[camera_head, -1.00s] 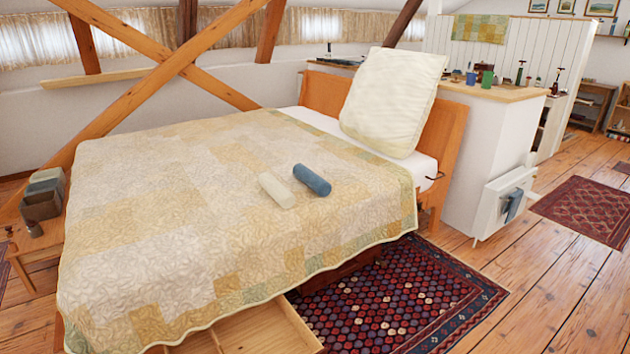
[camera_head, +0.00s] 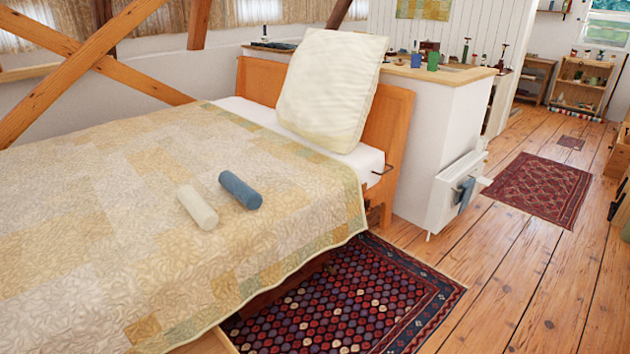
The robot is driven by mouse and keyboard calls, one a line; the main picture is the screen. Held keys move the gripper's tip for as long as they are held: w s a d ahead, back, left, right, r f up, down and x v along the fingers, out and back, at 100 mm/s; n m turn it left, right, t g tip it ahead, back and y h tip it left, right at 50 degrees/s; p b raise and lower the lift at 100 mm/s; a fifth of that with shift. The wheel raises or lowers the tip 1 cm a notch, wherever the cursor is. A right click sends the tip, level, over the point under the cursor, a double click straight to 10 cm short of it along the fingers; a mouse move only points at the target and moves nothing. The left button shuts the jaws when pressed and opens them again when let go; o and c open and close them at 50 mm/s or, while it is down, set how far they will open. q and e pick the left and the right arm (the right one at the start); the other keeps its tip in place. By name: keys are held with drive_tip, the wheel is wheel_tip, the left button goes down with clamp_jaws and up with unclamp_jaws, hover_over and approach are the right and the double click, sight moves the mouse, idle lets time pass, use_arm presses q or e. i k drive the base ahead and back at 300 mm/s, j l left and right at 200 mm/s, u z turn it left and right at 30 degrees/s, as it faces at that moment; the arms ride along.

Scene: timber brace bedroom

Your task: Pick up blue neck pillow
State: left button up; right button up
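The blue neck pillow (camera_head: 240,190) is a small cylinder-shaped roll lying on the quilt of the bed (camera_head: 110,225). A cream roll (camera_head: 197,207) of like shape lies just to its left and nearer, close beside it. Nothing covers the blue pillow. Neither of my grippers is in view.
A large cream pillow (camera_head: 330,90) leans on the wooden headboard (camera_head: 387,125). A patterned rug (camera_head: 350,300) lies on the floor beside the bed, with bare plank floor (camera_head: 500,290) to its right. A white heater (camera_head: 455,190) stands out from the low wall.

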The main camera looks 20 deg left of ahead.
sight(249, 197)
drive_tip(key=i+l+z, duration=0.1)
drive_tip(key=i+z, duration=0.15)
drive_tip(key=i, duration=0.15)
drive_tip(key=i+z, duration=0.25)
drive_tip(key=i, duration=0.15)
drive_tip(key=i+u, duration=0.5)
drive_tip(key=i+l+u, duration=0.1)
drive_tip(key=i+u, duration=0.4)
